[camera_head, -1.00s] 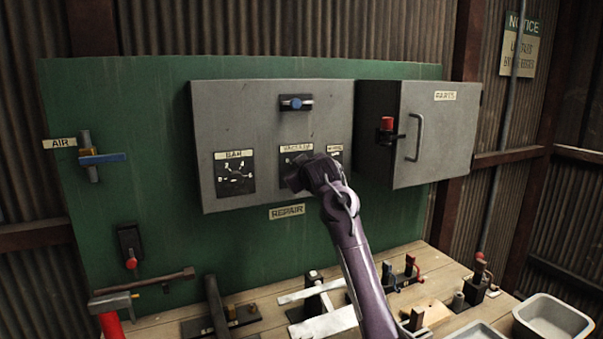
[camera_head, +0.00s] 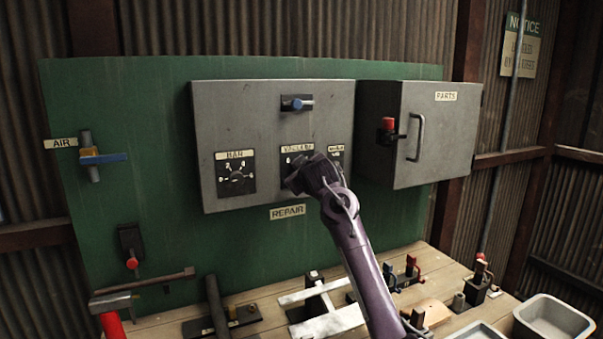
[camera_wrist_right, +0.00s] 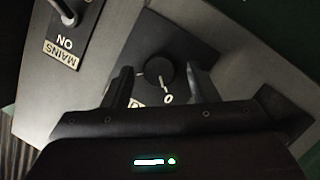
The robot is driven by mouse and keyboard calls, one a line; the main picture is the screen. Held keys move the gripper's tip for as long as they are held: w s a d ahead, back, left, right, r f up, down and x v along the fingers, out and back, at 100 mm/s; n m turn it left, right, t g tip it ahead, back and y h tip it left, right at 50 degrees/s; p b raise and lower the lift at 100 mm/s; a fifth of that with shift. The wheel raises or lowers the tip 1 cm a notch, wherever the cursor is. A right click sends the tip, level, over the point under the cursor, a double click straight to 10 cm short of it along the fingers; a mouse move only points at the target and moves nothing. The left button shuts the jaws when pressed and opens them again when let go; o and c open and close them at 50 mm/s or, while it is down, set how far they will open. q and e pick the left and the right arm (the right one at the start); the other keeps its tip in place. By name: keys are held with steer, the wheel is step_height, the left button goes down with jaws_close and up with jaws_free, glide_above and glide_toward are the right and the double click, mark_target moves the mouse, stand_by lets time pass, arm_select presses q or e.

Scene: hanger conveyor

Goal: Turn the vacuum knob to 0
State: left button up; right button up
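The vacuum panel (camera_head: 293,160) is a black plate under a VACUUM label on the grey box. My right gripper (camera_head: 305,174) is in front of it and hides its knob in the head view. In the right wrist view, the round black vacuum knob (camera_wrist_right: 154,72) lies between the two fingers of my right gripper (camera_wrist_right: 161,76). The fingers are open, with a gap visible on each side of the knob. A 0 shows beside the knob, with a white line close to it; I cannot tell whether that line is the knob's pointer. My left gripper is out of view.
The MAINS switch (camera_wrist_right: 70,14) is close by in the wrist view. The parts cabinet (camera_head: 436,140) juts out at right. Tools crowd the wooden bench (camera_head: 262,305) below.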

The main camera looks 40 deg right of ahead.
steer(key=b+v, duration=0.3)
steer(key=v, duration=0.4)
steer(key=shift+s+a, duration=0.25)
steer(key=shift+s, duration=0.05)
steer(key=shift+r, duration=0.1)
stand_by(0.4)
